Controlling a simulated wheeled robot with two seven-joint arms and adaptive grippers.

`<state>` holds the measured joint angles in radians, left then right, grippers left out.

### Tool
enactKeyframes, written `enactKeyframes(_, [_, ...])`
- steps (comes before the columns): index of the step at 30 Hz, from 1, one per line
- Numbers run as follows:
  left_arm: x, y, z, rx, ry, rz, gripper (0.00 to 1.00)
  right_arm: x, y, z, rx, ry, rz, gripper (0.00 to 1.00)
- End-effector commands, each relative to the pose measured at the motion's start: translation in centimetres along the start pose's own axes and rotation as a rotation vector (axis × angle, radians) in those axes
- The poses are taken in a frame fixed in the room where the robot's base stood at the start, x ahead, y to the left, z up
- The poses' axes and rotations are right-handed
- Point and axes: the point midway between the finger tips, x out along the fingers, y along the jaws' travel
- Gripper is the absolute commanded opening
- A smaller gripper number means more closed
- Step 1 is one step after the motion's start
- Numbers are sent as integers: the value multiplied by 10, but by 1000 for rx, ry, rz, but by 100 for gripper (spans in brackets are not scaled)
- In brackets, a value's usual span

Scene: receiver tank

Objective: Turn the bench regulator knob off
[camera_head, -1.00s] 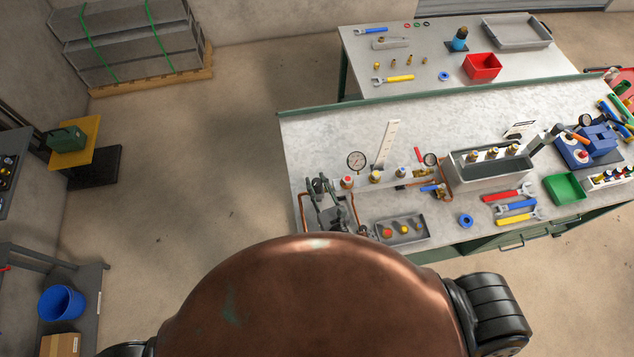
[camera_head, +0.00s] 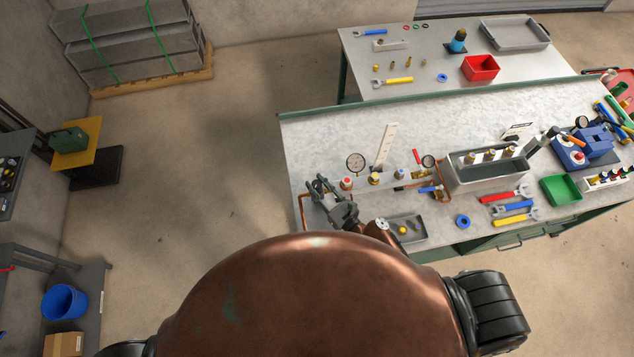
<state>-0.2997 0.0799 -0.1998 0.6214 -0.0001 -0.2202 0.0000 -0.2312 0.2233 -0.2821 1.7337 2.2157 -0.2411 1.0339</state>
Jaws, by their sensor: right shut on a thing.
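The regulator assembly is a pale manifold (camera_head: 402,183) along the near left part of the bench (camera_head: 460,125), with brass fittings, a round gauge (camera_head: 356,163) and copper pipes. My right gripper (camera_head: 322,186) is at the manifold's left end, just left of the red-topped fitting (camera_head: 347,183). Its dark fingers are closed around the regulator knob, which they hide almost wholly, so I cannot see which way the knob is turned. My copper-coloured right forearm comes up from below. My left gripper is out of view.
A grey parts tray (camera_head: 418,231) lies close to my right wrist, partly covered by it. To the right are a blue tape ring (camera_head: 463,221), wrenches (camera_head: 512,207), a grey trough (camera_head: 490,172) and a green bin (camera_head: 561,190).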

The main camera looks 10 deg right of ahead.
Motion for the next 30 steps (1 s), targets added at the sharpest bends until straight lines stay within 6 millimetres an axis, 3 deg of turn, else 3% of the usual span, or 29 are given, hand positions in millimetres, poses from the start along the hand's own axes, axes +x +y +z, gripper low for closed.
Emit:
enactKeyframes(5, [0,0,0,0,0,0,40,0,-3,-1,-8,-3,158,2])
enactKeyframes(15, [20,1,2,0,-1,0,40,1,-3,-4,-5,-13,404,2])
enactKeyframes(30, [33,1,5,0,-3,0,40,0,-2,-1,-2,-18,538,2])
